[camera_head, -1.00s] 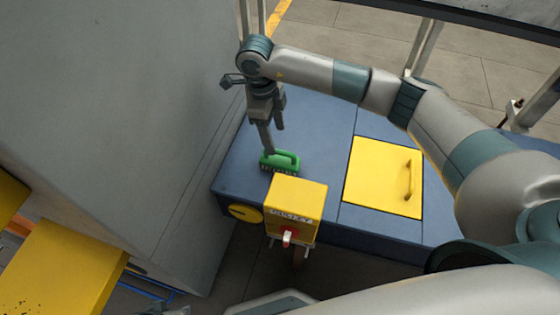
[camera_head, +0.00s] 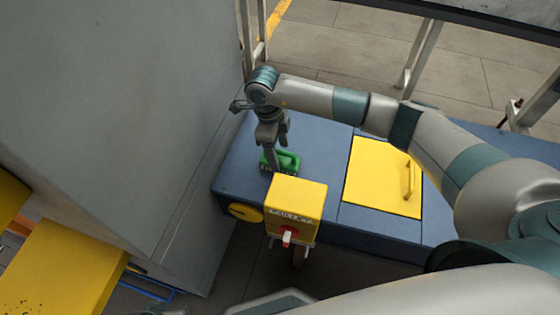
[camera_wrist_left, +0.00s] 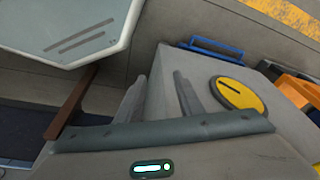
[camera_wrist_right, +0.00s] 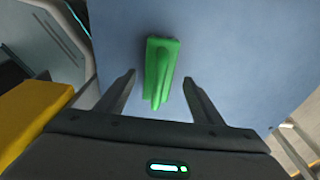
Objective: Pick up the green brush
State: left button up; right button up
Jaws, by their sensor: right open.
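The green brush (camera_head: 287,160) lies on the blue bench top (camera_head: 320,140), near its left end and behind the yellow box. My right gripper (camera_head: 277,158) points down over it and partly covers it. In the right wrist view the brush (camera_wrist_right: 160,72) sits ahead of and between the two open fingers (camera_wrist_right: 158,88), its handle toward me; I see no finger touching it. My left gripper (camera_wrist_left: 160,82) shows only in its own wrist view, fingers apart with nothing between them, away from the bench top.
A yellow box with a red switch (camera_head: 297,200) stands at the bench's front edge, close to the brush. A yellow lid with a handle (camera_head: 385,178) lies to the right. A large grey cabinet (camera_head: 110,110) rises left of the bench. The bench top between brush and lid is clear.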

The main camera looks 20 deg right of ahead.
aim_at(282, 160)
jog(key=f, duration=0.3)
jog(key=shift+s+d+f, duration=0.1)
jog(key=shift+s+d, duration=0.2)
jog(key=shift+s, duration=0.1)
jog(key=shift+f, duration=0.55)
pick_arm(q)
jog(key=shift+w+f, duration=0.2)
jog(key=shift+f, duration=0.25)
jog(key=shift+r, duration=0.1)
pick_arm(e)
jog(key=shift+c, duration=0.6)
jog(key=c, duration=1)
pick_arm(q)
jog(key=shift+s, duration=0.4)
pick_arm(e)
jog(key=shift+c, duration=0.5)
jog(key=shift+r, duration=0.1)
